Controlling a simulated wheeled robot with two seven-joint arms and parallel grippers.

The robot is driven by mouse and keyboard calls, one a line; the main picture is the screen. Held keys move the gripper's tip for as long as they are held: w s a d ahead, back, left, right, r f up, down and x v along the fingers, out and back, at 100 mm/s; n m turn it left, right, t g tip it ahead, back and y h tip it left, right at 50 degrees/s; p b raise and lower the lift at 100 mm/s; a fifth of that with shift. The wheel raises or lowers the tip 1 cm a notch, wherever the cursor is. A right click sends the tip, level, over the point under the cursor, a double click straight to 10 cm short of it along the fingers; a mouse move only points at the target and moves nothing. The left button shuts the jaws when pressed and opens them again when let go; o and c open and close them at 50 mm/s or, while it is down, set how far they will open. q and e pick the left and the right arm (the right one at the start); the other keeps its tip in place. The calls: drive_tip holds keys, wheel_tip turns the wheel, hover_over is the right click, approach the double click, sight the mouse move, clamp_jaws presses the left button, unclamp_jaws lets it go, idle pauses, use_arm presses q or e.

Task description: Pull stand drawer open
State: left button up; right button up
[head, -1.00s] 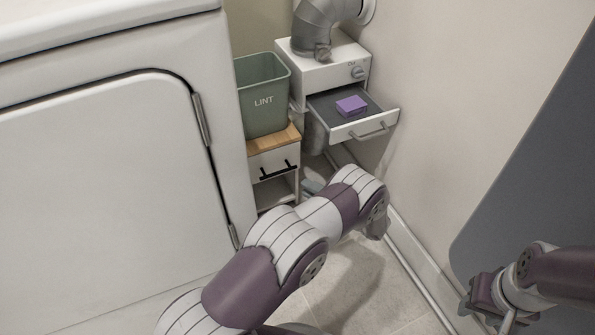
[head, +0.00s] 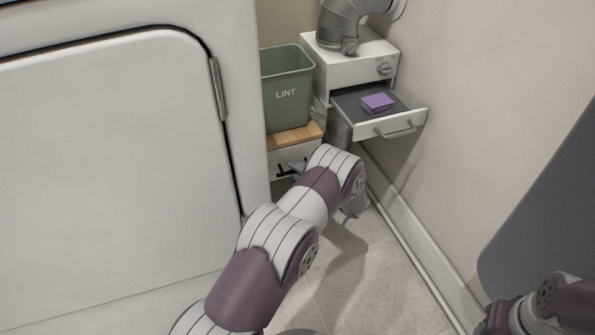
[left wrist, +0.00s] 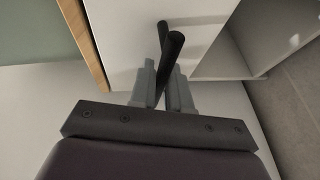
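The wooden-topped white stand (head: 296,135) is below the lint bin. Its drawer front (head: 284,157) has a black bar handle (head: 291,168), partly hidden by my left gripper in the head view. In the left wrist view the black handle (left wrist: 172,50) runs between the two grey fingers of my left gripper (left wrist: 163,75). The fingers are close against it on both sides, and the gripper looks shut on it. The drawer front (left wrist: 130,30) looks flush. My right gripper (head: 500,320) is cut off at the bottom right, its fingers not clearly seen.
A green lint bin (head: 286,95) stands on the stand. Beside it a white box unit (head: 345,68) has an open tray (head: 400,125) holding a purple block (head: 377,103). A large white appliance (head: 120,180) is at left, a wall at right. Floor (head: 370,270) in front is clear.

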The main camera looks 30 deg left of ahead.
use_arm(q)
drive_tip(key=shift+d, duration=0.1)
clamp_jaws()
drive_tip(key=s+d+p, duration=0.7)
drive_tip(key=s+d, duration=0.3)
drive_tip(key=d, duration=0.1)
drive_tip(key=shift+d, duration=0.4)
drive_tip(key=shift+o, duration=1.8)
unclamp_jaws()
